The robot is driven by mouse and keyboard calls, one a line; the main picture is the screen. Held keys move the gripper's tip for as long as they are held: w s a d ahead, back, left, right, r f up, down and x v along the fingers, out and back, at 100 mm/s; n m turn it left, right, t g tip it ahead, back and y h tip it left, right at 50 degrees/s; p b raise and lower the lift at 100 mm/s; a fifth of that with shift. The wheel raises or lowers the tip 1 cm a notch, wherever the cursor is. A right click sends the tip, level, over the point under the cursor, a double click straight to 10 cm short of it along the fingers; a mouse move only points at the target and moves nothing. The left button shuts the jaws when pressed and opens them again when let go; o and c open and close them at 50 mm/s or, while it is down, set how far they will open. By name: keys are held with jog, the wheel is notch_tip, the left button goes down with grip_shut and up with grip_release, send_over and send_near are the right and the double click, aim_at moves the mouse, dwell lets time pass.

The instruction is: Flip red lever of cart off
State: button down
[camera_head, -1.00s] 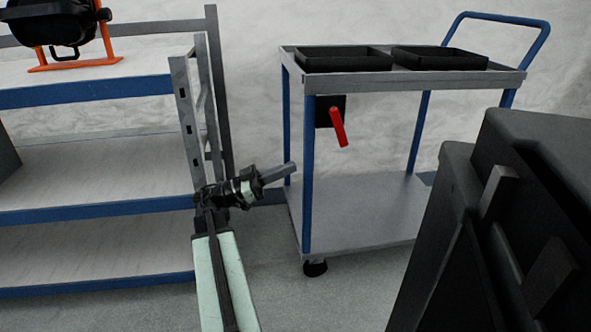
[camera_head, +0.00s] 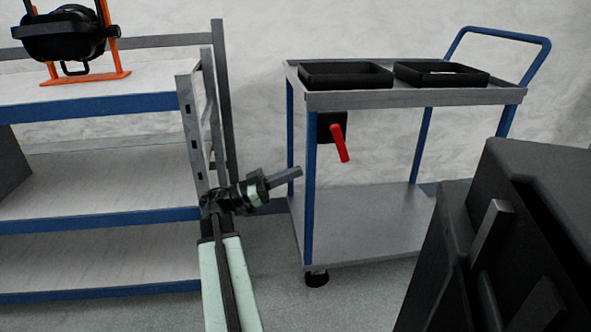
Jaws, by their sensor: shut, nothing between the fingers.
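The cart (camera_head: 410,98) is grey with blue posts and a blue push handle, and stands right of the middle. Its red lever (camera_head: 340,143) sits on a black box (camera_head: 325,126) under the top shelf, behind the near left post. The lever slants down and slightly right. My gripper (camera_head: 297,172) is at the end of my outstretched arm, shut and empty. In the picture it lies left of and below the lever, close to the cart's near left post. How far it is from the post in depth is hard to tell.
Two black trays (camera_head: 346,75) (camera_head: 441,73) lie on the cart's top. A shelf rack (camera_head: 90,104) with blue edges stands left, holding a black par can (camera_head: 62,36) on an orange stand. Dark bulky shapes fill the lower right. Grey floor shows between rack and cart.

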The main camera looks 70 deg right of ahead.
jog(key=p+x, duration=0.3)
jog(key=x, duration=0.7)
jog(key=shift+s, duration=0.35)
jog(key=shift+s+d+r, duration=0.1)
jog(key=shift+d+r, duration=0.05)
jog(key=shift+d, duration=0.05)
jog(key=shift+s+d, duration=0.2)
jog(key=shift+s, duration=0.25)
jog(key=f+b+v, duration=0.1)
jog(key=b+v, duration=0.5)
jog(key=v, duration=0.8)
jog(key=shift+s+f, duration=0.3)
jog(key=shift+f, duration=0.1)
